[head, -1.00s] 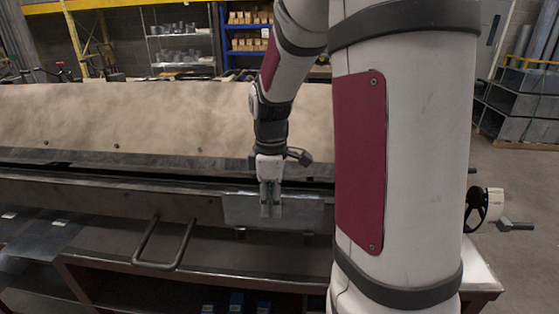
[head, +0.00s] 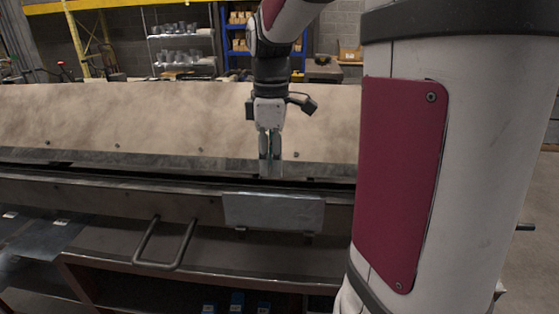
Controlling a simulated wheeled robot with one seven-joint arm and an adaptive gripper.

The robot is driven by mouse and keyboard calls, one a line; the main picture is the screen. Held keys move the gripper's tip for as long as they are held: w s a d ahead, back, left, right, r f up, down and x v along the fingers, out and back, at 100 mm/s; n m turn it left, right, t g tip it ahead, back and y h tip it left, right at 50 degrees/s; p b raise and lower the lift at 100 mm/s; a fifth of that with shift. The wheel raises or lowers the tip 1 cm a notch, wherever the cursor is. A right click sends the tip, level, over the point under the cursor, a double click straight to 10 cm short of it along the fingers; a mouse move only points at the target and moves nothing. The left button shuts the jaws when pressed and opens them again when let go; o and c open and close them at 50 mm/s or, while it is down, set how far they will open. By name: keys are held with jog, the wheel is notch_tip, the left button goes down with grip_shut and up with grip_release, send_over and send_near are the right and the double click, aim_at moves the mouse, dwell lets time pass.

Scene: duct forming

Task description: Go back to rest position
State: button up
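My gripper (head: 270,168) points down in the head view, in front of the long beige upper beam of the forming machine (head: 110,120). It is above and apart from a small grey sheet metal plate (head: 290,213). I see nothing held between its fingers, but they are too small to tell how wide apart they are. The plate rests upright against the front of the machine, low on the ledge. My arm fills the right side of the view and hides that end of the machine.
A bent metal handle (head: 165,245) sticks out at the machine's front. Flat sheet metal (head: 40,235) lies at the left on the dark lower shelf. Shelving with grey parts (head: 180,45) and a blue rack (head: 235,40) stand far behind. Floor shows at the far right.

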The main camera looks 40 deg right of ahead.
jog(key=shift+r, duration=0.4)
jog(key=s+a+m+t+b, duration=0.2)
jog(key=s+a+m+t, duration=0.3)
jog(key=a, duration=1.2)
jog(key=s+m, duration=0.3)
jog(key=s, duration=0.2)
jog(key=shift+s+r+t, duration=0.2)
jog(key=shift+r+t, duration=0.05)
jog(key=shift+t, duration=0.05)
jog(key=shift+a, duration=0.1)
